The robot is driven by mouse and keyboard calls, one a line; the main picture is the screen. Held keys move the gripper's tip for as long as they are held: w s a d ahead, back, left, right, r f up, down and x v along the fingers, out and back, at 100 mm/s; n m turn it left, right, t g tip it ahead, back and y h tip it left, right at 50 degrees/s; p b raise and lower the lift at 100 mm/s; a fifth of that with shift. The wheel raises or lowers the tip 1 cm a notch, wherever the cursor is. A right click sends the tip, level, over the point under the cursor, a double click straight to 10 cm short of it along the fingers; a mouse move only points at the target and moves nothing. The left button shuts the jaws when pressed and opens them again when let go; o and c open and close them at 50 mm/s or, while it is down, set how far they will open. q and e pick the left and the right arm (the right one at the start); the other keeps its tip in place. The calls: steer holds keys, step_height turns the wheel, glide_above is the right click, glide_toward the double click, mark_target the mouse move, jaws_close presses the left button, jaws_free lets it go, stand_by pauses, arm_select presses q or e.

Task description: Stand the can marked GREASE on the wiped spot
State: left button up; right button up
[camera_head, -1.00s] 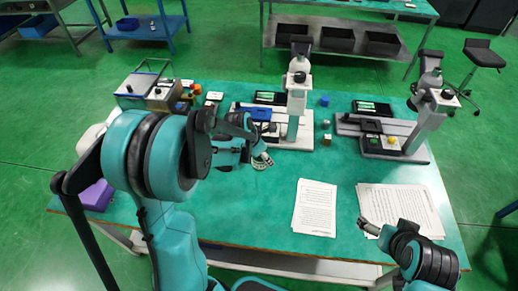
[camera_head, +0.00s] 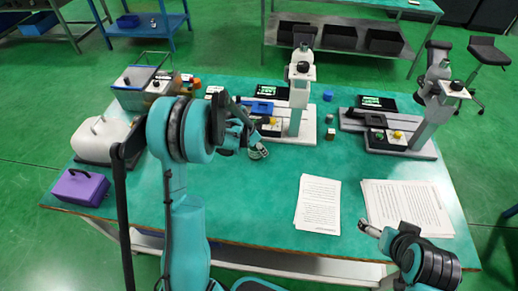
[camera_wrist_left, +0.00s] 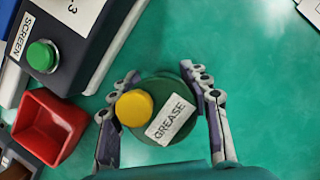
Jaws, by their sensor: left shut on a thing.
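The can marked GREASE (camera_wrist_left: 170,118), dark green with a yellow cap and a white label, sits between the fingers of my left gripper (camera_wrist_left: 158,74) in the left wrist view. The gripper is shut on it. In the head view my left gripper (camera_head: 258,151) is over the table in front of the left microscope stand; the can is not clear there. Whether the can touches the table cannot be told. I cannot make out the wiped spot on the mottled teal tabletop (camera_head: 240,205). My right gripper (camera_head: 369,228) is by the paper stack; its opening is too small to judge.
A red bin (camera_wrist_left: 50,125) and a dark box with a green SCREEN button (camera_wrist_left: 42,57) are close left of the can. Paper sheets (camera_head: 318,205) lie front right. A white case (camera_head: 100,140) and purple box (camera_head: 80,187) stand left. The middle tabletop is clear.

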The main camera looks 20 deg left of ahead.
arm_select(q)
steer(key=o, duration=1.1)
steer(key=shift+f, duration=0.1)
steer(key=o, duration=0.3)
